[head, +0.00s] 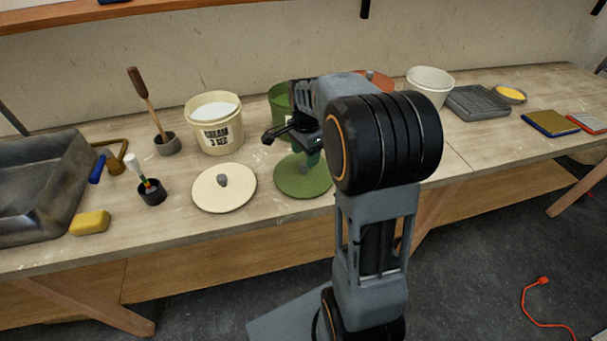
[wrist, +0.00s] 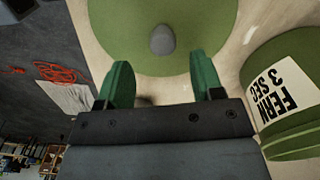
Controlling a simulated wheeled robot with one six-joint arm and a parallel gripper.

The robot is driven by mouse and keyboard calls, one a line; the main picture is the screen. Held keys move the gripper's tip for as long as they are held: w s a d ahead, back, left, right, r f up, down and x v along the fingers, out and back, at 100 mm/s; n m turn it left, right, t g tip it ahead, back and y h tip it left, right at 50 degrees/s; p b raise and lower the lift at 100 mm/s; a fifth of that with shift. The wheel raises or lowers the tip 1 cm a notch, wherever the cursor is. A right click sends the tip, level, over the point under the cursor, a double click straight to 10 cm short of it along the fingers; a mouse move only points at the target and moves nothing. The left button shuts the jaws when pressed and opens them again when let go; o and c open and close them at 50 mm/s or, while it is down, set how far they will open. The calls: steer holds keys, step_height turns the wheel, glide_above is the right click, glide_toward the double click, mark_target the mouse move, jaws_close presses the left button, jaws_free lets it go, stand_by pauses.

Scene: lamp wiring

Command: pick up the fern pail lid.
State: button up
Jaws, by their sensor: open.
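The fern pail lid is a flat green disc (head: 297,181) with a grey knob, lying on the bench in front of the green fern pail (head: 280,106). In the wrist view the lid (wrist: 205,28) fills the top middle, and its grey knob (wrist: 162,40) stands ahead of and between my fingers. My gripper (wrist: 160,80) is open and empty, its two green fingers apart near the lid's edge. In the head view my arm hides part of the lid and pail. The wrist view shows the pail's label, "FERN 3 SEC" (wrist: 280,92), at the right.
A cream lid (head: 225,188) lies left of the green lid, with the cream pail (head: 214,125) behind it. A brush holder (head: 152,193) and yellow sponge (head: 90,222) are farther left. A white pail (head: 430,84) and grey tray (head: 478,102) stand right. Bare bench lies right of my arm.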

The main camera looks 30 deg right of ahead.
mark_target(304, 165)
steer(key=shift+w+a+f, duration=0.1)
steer(key=shift+w+f, duration=0.05)
steer(key=shift+f, duration=2.6)
steer(key=c, duration=1)
